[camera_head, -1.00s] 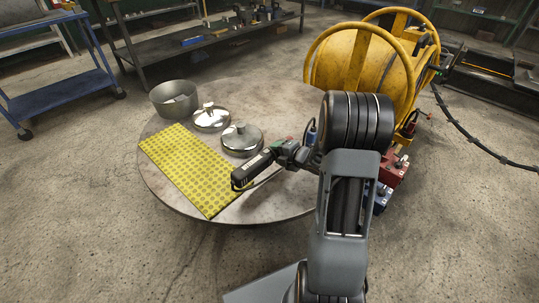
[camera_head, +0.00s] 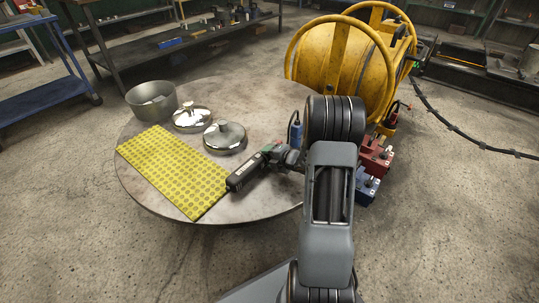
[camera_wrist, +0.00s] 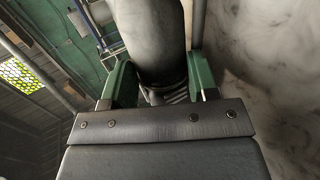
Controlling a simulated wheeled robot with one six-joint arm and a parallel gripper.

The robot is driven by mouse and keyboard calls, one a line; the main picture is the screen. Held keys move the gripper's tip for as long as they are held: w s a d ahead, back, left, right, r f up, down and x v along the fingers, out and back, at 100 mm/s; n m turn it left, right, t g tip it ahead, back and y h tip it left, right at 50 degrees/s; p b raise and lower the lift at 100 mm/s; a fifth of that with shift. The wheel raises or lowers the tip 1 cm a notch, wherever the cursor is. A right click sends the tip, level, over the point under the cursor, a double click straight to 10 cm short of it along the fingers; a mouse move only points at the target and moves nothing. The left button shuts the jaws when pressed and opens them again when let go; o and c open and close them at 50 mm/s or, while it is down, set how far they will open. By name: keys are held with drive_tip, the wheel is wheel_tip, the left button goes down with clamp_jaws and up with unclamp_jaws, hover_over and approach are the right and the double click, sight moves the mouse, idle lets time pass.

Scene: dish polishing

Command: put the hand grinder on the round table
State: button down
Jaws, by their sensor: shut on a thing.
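The hand grinder (camera_head: 246,173) is a dark, elongated tool held at the front of the round table (camera_head: 262,205), close to the yellow patterned mat's right corner. My gripper (camera_head: 275,152) is shut on the grinder's rear part. In the wrist view the grinder's grey body (camera_wrist: 152,40) runs between the two green fingers of my gripper (camera_wrist: 155,85). Whether the grinder touches the tabletop cannot be told. My arm hides the table's right edge.
The yellow mat (camera_head: 172,170) covers the table's left front. Behind it stand a metal pot (camera_head: 152,100) and two shiny lids (camera_head: 192,118) (camera_head: 225,137). A yellow drum (camera_head: 345,62) stands behind right, with red (camera_head: 374,158) and blue (camera_head: 366,187) vises below it. The table's back middle is clear.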

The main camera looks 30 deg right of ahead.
drive_tip(key=shift+w, duration=0.1)
idle(0.3)
drive_tip(key=shift+c, duration=1.8)
unclamp_jaws()
